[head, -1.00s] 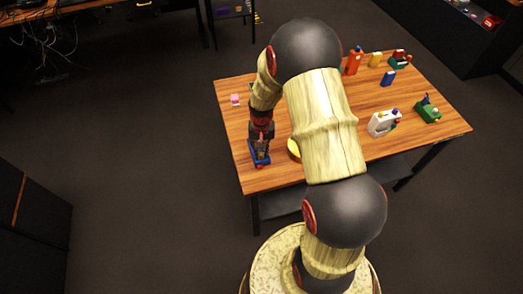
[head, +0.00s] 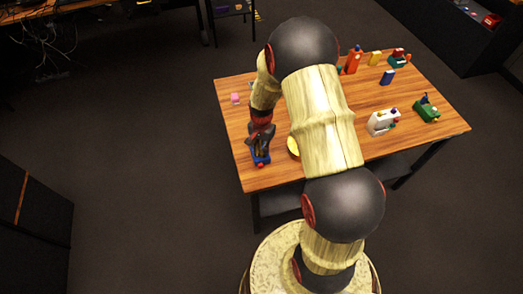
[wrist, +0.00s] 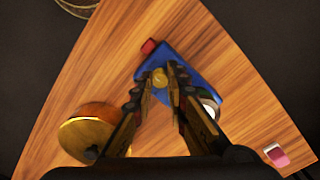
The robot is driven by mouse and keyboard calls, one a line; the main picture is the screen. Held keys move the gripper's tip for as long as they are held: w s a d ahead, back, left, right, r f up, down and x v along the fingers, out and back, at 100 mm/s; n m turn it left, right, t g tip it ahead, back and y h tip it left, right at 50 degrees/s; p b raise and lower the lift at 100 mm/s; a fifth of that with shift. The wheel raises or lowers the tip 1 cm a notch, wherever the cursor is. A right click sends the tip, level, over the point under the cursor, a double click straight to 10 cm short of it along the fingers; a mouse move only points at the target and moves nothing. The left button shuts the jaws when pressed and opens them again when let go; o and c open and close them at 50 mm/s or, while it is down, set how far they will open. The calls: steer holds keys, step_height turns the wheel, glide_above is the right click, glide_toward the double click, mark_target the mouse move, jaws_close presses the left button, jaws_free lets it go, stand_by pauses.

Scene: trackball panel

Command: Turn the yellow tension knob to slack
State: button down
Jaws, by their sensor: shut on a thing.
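The blue panel (wrist: 190,68) lies on the wooden table and also shows low under my gripper in the head view (head: 262,161). It has a red part (wrist: 148,47) at one end and a white round part (wrist: 208,104), partly hidden by a finger. The yellow knob (wrist: 160,78) sits between my fingertips in the wrist view. My gripper (wrist: 164,80) points down at the panel and is shut on the yellow knob; it shows from the side in the head view (head: 260,146). The knob's pointer and any markings are too small to read.
A round yellow-topped object (wrist: 88,130) stands beside the panel. A pink block (wrist: 276,155) lies farther off. A white device (head: 382,122), a green one (head: 427,112) and several coloured things stand on the right of the table (head: 345,185). The near table edge is close to the panel.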

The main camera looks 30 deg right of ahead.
mark_target(261, 152)
stand_by(0.3)
steer(key=c, duration=1.7)
jaws_free()
steer(key=shift+c, duration=0.2)
steer(key=shift+r, duration=0.15)
step_height(261, 152, up, 12)
